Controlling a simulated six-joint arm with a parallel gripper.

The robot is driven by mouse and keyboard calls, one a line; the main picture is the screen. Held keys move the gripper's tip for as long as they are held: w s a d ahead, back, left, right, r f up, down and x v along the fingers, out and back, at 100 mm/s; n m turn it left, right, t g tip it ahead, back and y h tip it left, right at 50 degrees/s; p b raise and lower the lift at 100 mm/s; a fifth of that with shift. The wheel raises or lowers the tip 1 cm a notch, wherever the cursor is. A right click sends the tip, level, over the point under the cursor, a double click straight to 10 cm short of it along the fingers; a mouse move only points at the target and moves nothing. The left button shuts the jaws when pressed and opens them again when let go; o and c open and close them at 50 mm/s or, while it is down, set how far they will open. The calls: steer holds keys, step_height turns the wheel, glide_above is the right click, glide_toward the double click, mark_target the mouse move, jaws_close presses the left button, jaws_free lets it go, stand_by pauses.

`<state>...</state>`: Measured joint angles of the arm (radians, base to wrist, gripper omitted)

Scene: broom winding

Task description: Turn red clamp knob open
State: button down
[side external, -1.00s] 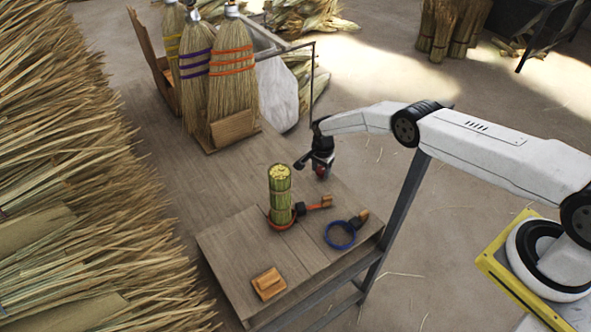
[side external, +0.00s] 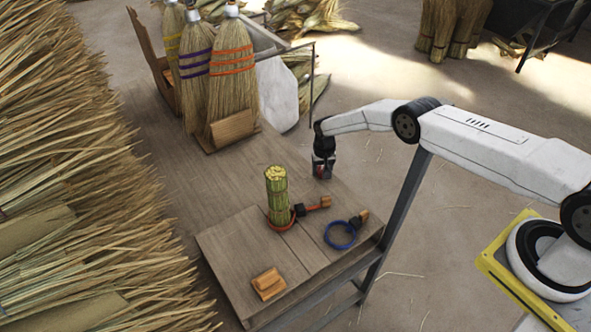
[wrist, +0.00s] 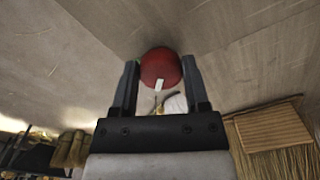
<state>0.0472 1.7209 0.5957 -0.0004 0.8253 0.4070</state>
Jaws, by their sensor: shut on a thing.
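The red clamp knob (wrist: 160,66) is round, with a white mark on its lower edge in the wrist view. It sits between the two fingers of my gripper (wrist: 160,80), which is shut on it. In the side view my gripper (side external: 322,172) points down at the far right edge of the bench, and only a bit of red shows there. The clamp body under the knob is hidden.
A blue ring clamp (side external: 340,235) and a wooden block (side external: 268,283) lie on the bench (side external: 240,242). Finished brooms (side external: 232,85) stand at the back. A large straw pile (side external: 70,160) fills the left. The bench's front left is mostly clear.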

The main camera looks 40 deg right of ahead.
steer(key=n, duration=0.4)
steer(key=shift+d+n, duration=0.15)
steer(key=shift+n, duration=0.15)
steer(key=n, duration=0.4)
steer(key=shift+d, duration=0.1)
steer(key=shift+c, duration=0.4)
jaws_free()
steer(key=shift+r, duration=0.2)
steer(key=shift+r, duration=3.65)
